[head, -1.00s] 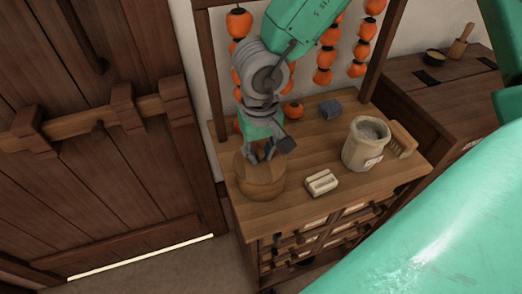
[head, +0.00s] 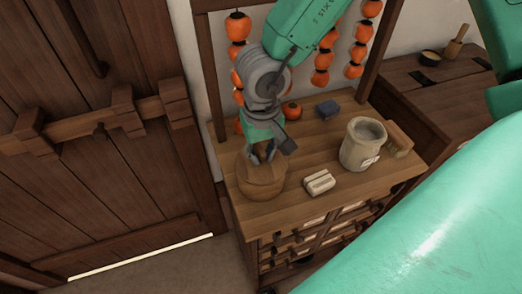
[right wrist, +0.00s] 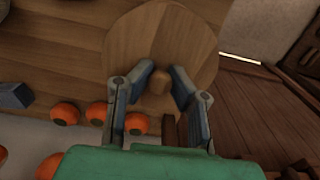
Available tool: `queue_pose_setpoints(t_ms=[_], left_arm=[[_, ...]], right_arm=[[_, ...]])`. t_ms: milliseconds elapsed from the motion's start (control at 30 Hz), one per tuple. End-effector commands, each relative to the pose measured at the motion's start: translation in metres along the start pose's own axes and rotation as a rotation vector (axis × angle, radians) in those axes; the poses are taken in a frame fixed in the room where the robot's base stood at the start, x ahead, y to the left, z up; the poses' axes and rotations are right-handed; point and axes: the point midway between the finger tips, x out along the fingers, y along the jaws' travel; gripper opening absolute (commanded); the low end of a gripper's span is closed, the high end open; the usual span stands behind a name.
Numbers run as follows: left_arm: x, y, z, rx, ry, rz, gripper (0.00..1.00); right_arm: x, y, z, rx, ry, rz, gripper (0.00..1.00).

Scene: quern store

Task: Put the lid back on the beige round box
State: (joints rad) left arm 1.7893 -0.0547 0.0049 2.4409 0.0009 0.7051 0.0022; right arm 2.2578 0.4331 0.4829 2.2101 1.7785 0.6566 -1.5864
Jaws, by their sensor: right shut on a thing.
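The round box (head: 264,191) is light brown wood and stands at the left front of the wooden cabinet top. Its round lid (head: 255,168) is at its top; I cannot tell whether the lid is fully seated or slightly raised. My right gripper (head: 263,156) points down over the lid and is shut on its small knob. In the right wrist view the lid (right wrist: 190,45) is a wide wooden disc, with the knob (right wrist: 158,82) between the fingers (right wrist: 160,95). The disc hides the box there. My left gripper is not in view.
On the cabinet top (head: 300,208), a pale block (head: 319,182), a beige jar (head: 362,146), a wooden object (head: 398,137) and a blue-grey block (head: 328,109) stand to the right. Orange strung fruits (head: 238,27) hang behind. A wooden door (head: 90,190) is at left.

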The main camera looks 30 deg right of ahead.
Motion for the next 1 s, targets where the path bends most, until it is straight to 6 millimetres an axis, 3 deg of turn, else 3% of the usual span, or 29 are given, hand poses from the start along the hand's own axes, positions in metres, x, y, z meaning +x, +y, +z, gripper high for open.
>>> queue_pose_setpoints(t_ms=[1000], left_arm=[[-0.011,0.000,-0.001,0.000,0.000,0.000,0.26]], right_arm=[[0.000,0.003,-0.001,0.000,0.000,0.000,0.00]])
